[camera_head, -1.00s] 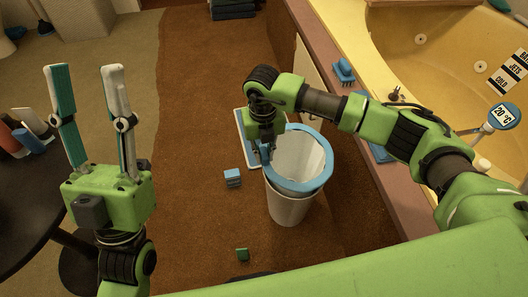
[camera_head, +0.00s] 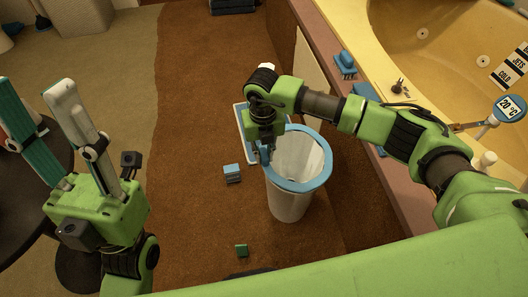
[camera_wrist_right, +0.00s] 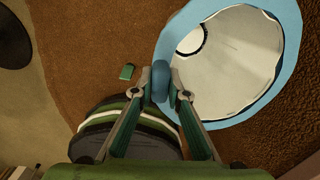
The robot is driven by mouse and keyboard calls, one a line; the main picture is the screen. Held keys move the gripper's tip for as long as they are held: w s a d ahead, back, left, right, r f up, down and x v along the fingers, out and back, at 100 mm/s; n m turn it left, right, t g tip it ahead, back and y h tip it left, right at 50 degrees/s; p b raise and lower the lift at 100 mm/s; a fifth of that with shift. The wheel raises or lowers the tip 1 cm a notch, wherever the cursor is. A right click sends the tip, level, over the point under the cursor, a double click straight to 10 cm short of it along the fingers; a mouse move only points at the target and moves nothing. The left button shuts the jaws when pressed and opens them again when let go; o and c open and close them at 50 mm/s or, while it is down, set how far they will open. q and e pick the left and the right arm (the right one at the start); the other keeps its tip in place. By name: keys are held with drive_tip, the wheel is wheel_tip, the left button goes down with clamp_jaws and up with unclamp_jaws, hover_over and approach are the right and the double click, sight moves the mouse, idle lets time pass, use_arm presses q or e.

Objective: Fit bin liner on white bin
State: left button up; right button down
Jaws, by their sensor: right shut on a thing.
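The bin liner (camera_head: 326,165) is a blue ring with a pale inside. It sits at the top of the white bin (camera_head: 288,206), which stands upright on the brown carpet. My right gripper (camera_head: 265,155) is shut on the left side of the blue ring. In the right wrist view, the fingers of the right gripper (camera_wrist_right: 160,82) pinch the ring of the bin liner (camera_wrist_right: 287,70). The liner's inside looks pale and open. The ring hides the bin's rim, so I cannot tell how far it is seated. My left gripper (camera_head: 33,88) is open and empty at the left.
A pale blue-edged panel (camera_head: 243,120) lies behind the gripper. The yellow tub (camera_head: 420,50) is at right, a dark round table (camera_head: 30,190) at left.

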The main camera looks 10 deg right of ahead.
drive_tip(key=shift+f, duration=0.25)
drive_tip(key=c, duration=1.9)
unclamp_jaws()
drive_tip(key=shift+r, duration=0.1)
